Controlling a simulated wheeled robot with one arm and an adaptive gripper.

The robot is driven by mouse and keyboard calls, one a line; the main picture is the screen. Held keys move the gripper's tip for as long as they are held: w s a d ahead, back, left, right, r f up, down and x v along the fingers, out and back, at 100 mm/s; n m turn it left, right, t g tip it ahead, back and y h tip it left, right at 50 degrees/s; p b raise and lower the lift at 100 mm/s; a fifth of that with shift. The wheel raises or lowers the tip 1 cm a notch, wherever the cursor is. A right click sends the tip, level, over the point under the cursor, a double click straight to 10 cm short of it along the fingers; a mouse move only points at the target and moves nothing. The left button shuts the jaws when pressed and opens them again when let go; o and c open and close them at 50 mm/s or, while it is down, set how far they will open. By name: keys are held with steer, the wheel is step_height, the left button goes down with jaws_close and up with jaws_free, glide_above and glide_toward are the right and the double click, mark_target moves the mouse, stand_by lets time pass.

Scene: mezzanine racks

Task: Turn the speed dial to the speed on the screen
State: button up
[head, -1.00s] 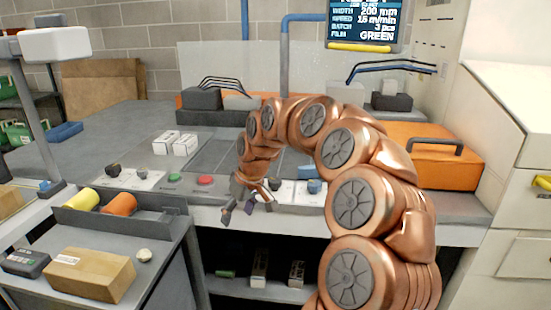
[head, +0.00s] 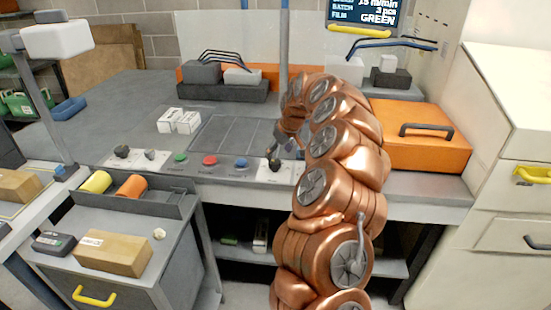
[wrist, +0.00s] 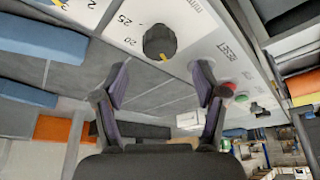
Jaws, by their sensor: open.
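The speed dial (wrist: 160,42) is a black round knob with a yellow pointer mark on a white panel. In the wrist view the mark is at the knob's lower edge, away from the printed 20 and 25 at its left. My gripper (wrist: 160,84) is open and empty, its fingers apart; the knob shows beyond the gap between the fingertips, apart from them. In the head view my gripper (head: 284,150) is just above a black knob (head: 274,164) on the console. The screen (head: 362,14) is cut off at the top; a line reads 15 m/min, with 3 pcs and GREEN below.
Green (head: 181,158), red (head: 210,160) and blue (head: 241,163) buttons lie left of the dial. Another black knob (head: 122,152) is at the console's left. White boxes (head: 178,121) stand behind. An orange case (head: 415,148) is at the right. My arm hides part of the console.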

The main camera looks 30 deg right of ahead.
mark_target(275, 162)
steer(key=shift+p+x, duration=0.65)
steer(key=shift+x, duration=1.95)
steer(key=shift+c, duration=0.2)
steer(key=c, duration=1.1)
